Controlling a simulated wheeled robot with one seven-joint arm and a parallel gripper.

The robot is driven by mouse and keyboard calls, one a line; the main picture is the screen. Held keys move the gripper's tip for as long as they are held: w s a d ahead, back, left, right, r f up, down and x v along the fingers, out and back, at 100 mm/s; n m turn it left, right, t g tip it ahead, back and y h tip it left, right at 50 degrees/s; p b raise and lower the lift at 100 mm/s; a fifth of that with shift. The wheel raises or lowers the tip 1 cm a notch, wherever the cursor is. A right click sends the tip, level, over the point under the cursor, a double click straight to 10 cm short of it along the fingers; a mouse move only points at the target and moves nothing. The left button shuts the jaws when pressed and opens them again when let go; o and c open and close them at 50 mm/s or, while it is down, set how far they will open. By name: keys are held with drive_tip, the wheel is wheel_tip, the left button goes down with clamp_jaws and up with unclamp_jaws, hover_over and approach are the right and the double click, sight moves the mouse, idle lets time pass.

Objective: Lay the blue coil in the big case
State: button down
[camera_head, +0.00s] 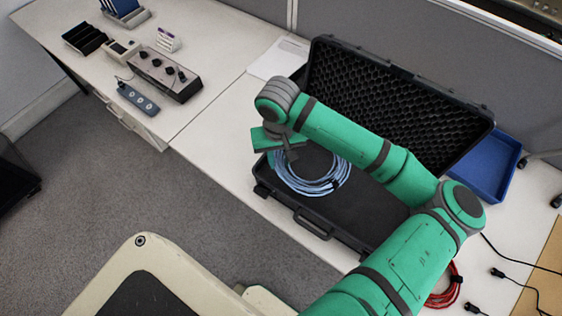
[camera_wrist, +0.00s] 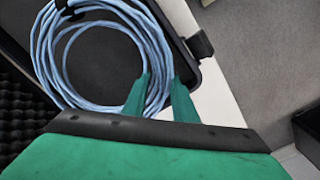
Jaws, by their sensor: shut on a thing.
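The blue coil (camera_head: 331,184) is a round bundle of pale blue cable, over the left part of the big case's base in the head view. It also shows in the wrist view (camera_wrist: 43,55). The big case (camera_head: 365,207) is black and lies open, its foam-lined lid (camera_head: 400,110) raised at the back. My gripper (camera_head: 288,156) is at the coil's upper left edge. In the wrist view its two green fingers (camera_wrist: 160,98) are shut on one side of the coil. I cannot tell whether the coil touches the case floor.
A blue tray (camera_head: 488,165) stands right of the case. A red cable coil (camera_head: 444,288) lies in front of it, partly behind my arm.

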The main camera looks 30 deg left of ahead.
drive_tip(key=shift+w+a+f, duration=0.1)
drive_tip(key=shift+w+f, duration=0.2)
drive_tip(key=shift+f, duration=0.05)
drive_tip(key=shift+w+a+f, duration=0.1)
drive_tip(key=shift+w+f, duration=0.1)
drive_tip(key=shift+f, duration=0.8)
drive_tip(key=shift+w+f, duration=0.15)
drive_tip(key=shift+f, duration=0.8)
drive_tip(key=c, duration=1.4)
unclamp_jaws()
drive_tip(key=shift+c, duration=0.2)
wheel_tip(320, 180, up, 12)
drive_tip(key=shift+r, duration=0.1)
drive_tip(key=shift+s, duration=0.1)
